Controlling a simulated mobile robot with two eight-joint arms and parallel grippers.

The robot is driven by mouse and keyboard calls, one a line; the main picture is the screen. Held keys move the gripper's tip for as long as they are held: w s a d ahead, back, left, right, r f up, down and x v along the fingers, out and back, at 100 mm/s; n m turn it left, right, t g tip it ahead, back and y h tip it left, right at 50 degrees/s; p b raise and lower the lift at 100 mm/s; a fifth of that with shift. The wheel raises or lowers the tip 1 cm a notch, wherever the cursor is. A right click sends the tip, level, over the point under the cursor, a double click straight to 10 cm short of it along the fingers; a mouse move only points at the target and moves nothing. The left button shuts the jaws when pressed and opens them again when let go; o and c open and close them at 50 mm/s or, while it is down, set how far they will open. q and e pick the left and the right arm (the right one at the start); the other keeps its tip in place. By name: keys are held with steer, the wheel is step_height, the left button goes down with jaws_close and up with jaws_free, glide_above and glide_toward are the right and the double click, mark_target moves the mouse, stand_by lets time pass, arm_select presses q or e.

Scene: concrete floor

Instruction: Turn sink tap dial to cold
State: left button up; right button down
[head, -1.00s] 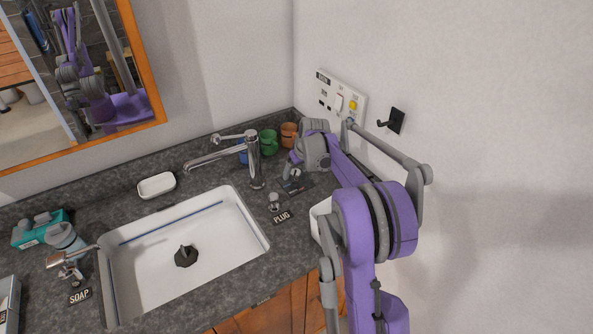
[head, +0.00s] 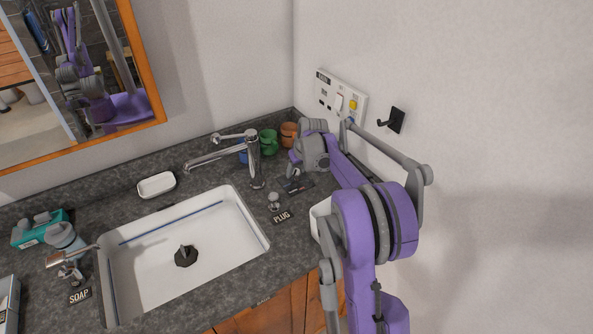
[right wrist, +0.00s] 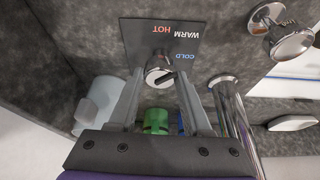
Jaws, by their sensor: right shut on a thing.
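The chrome tap dial (right wrist: 159,72) stands on a dark plate (right wrist: 160,40) lettered HOT, WARM and COLD. A black mark on the dial slants toward the COLD lettering. My right gripper (right wrist: 160,76) is shut on the dial, one finger on each side of it. In the head view my right gripper (head: 298,168) reaches down over the plate (head: 297,186), and the dial is largely hidden there. The chrome tap (head: 252,160) stands to the left of it, over the white sink (head: 150,275). My left gripper is not in view.
The plug knob (head: 274,202) stands close in front of the plate. Green (head: 268,142) and orange (head: 289,134) cups stand behind, near the wall. A soap dish (head: 157,185) lies behind the sink. The wall socket panel (head: 340,97) is beside my arm.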

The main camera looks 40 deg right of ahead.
steer(key=m, duration=0.2)
steer(key=m+h, duration=0.1)
steer(key=m, duration=0.1)
steer(key=shift+a+h+b, duration=0.15)
steer(key=shift+h+b, duration=0.15)
steer(key=shift+b, duration=0.1)
steer(key=shift+w+m+g+h, duration=0.1)
steer(key=shift+m+g+h, duration=0.25)
steer(key=shift+m, duration=0.7)
steer(key=shift+w+m+g+h, duration=0.1)
steer(key=shift+m+g+h, duration=0.25)
steer(key=shift+m, duration=0.7)
steer(key=shift+s, duration=0.1)
steer(key=shift+c, duration=1.7)
jaws_free()
steer(key=v, duration=1.1)
